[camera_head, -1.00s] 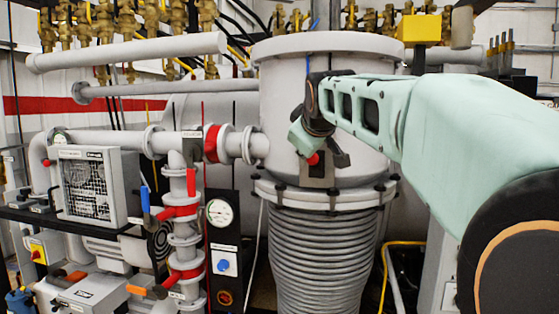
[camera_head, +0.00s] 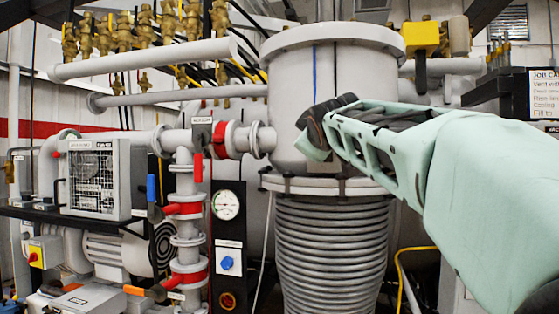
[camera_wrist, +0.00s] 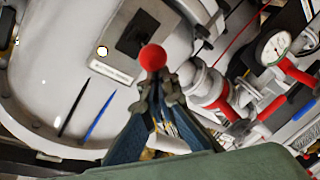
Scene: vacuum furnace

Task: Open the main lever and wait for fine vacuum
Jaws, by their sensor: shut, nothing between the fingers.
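A red ball knob (camera_wrist: 153,57) stands out in front of a grey plate (camera_wrist: 130,30) on the vacuum chamber in the wrist view. My gripper (camera_wrist: 158,88) is shut and empty, its tips just below the knob in the picture; I cannot tell if they touch. I cannot tell which is the main lever. A round gauge (camera_head: 225,205) stands beside them.
A ribbed bellows column (camera_head: 330,245) stands below the chamber. A grey boxed unit (camera_head: 95,178) sits on a shelf at left. Brass valves (camera_head: 145,30) line the top pipes. A blue switch (camera_head: 226,263) is on the black panel under the gauge.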

